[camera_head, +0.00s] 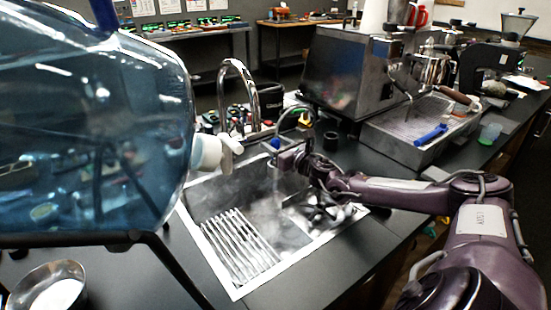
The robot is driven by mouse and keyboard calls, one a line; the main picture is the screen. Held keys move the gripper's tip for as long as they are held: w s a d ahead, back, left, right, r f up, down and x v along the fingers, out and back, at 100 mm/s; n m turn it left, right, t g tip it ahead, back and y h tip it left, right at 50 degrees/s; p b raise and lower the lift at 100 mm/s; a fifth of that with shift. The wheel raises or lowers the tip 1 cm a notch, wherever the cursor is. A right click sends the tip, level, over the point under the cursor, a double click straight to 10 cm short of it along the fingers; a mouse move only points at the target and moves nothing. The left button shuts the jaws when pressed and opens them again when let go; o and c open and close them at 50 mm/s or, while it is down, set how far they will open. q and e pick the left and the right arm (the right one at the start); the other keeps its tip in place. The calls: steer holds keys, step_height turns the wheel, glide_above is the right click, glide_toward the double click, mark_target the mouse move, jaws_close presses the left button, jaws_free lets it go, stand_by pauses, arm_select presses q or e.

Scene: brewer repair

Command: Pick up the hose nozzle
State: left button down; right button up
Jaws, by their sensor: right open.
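A thin hose (296,108) arches up behind the sink's back edge, next to my right gripper. The hose nozzle itself is hard to make out; its end seems to be at or behind the gripper. My right gripper (283,160) is open and reaches in from the right over the back of the sink. Its fingers are small and dark here, and I cannot tell whether they touch the nozzle. My left gripper is not in view.
The metal sink (214,260) has a rack of bars at its left. A tall chrome faucet (250,85) stands behind it. A big blue water jug (90,130) fills the left. An espresso machine (345,75) stands at the back right. A metal bowl (48,288) is front left.

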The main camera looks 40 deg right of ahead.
jaws_close()
steer(key=shift+r, duration=0.1)
stand_by(0.4)
steer(key=shift+r, duration=0.5)
step_height(320, 180, up, 33)
steer(key=p, duration=0.6)
steer(key=shift+f, duration=0.1)
